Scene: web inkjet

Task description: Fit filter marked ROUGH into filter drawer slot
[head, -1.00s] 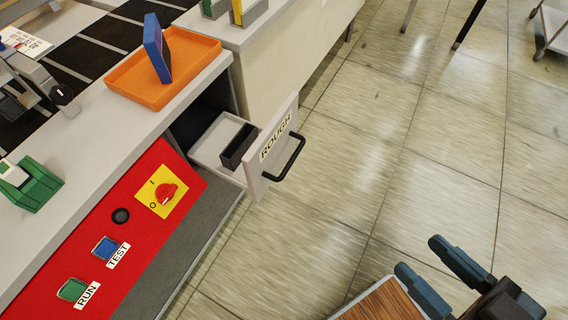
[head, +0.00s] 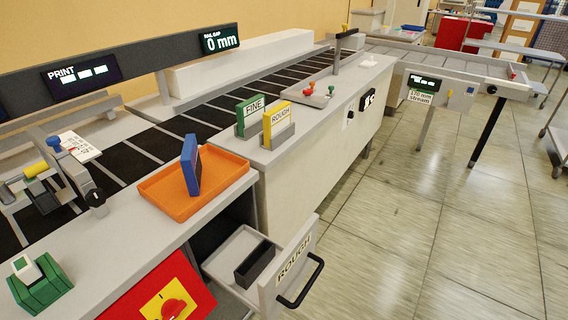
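The yellow filter marked ROUGH (head: 281,118) stands upright in a grey holder on the counter, in front of the green filter marked FINE (head: 250,116). The filter drawer (head: 293,265), labelled ROUGH on its front, is pulled open below the counter. Inside it is a dark slot holder (head: 255,263), which looks empty. A blue filter-like panel (head: 191,166) stands in an orange tray (head: 165,205) above the drawer. My gripper is not in the current head view.
A conveyor with dark slats runs behind the counter. A green block (head: 40,283) sits at the left front. A red control panel (head: 165,290) is left of the drawer. The drawer's black handle (head: 305,283) juts over open tiled floor at right.

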